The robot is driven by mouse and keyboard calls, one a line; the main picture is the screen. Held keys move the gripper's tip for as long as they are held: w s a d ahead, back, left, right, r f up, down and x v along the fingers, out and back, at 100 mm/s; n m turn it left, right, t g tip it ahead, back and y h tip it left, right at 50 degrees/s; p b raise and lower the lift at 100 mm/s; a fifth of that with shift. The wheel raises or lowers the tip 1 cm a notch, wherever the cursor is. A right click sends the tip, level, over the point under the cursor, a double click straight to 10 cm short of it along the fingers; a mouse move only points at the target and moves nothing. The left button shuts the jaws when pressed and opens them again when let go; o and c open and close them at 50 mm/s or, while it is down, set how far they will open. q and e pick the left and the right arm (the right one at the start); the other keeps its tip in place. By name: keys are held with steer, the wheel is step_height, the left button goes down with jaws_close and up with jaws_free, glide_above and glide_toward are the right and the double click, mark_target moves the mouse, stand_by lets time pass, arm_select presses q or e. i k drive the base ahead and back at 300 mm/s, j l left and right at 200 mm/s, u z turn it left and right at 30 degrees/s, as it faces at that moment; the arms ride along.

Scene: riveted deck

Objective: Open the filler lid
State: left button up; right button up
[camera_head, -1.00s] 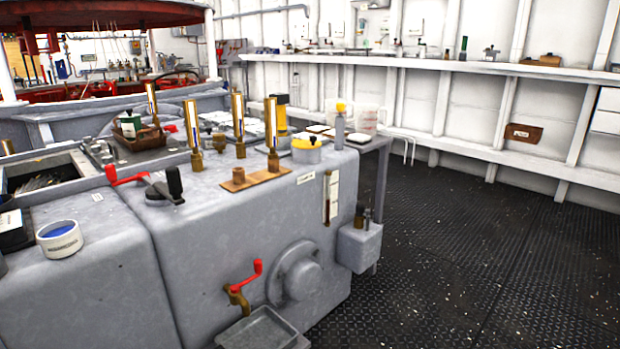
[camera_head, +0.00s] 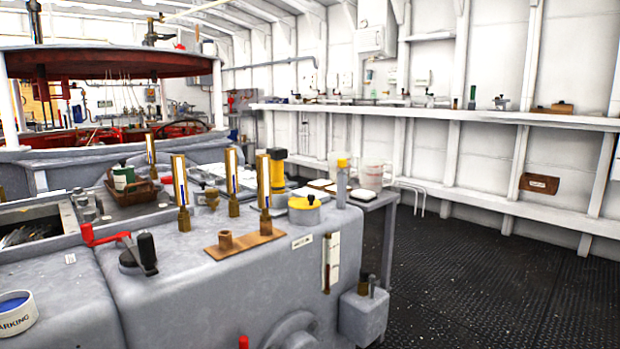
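Neither of my grippers shows in the head view.
Brass upright tubes (camera_head: 264,183) stand on the block left of the yellow lid, with a wooden strip (camera_head: 243,244) in front. A table with jugs (camera_head: 371,174) stands behind. The dark deck (camera_head: 480,270) at right is clear.

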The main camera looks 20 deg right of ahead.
mark_target(309, 203)
steer(key=i+l+u, duration=0.1)
steer(key=l, duration=0.35)
steer(key=i+l+u, duration=0.15)
steer(key=l, duration=0.3)
steer(key=i+l+u, duration=0.1)
steer(key=l, duration=0.35)
steer(key=i+l+u, duration=0.15)
steer(key=l, duration=0.35)
steer(key=i+l+u, duration=0.1)
steer(key=l, duration=0.35)
steer(key=i+l, duration=0.1)
steer(key=l, duration=0.5)
steer(key=i+l, duration=0.1)
steer(key=l, duration=0.5)
steer(key=i+l, duration=0.1)
steer(key=l, duration=0.55)
steer(key=i+l, duration=0.1)
steer(key=l, duration=0.5)
steer(key=i+l, duration=0.1)
steer(key=l, duration=0.5)
steer(key=u, duration=1.4)
steer(key=k+l, duration=0.1)
steer(key=l, duration=0.9)
steer(key=k+l, duration=0.15)
steer(key=l, duration=0.35)
steer(key=u, duration=0.05)
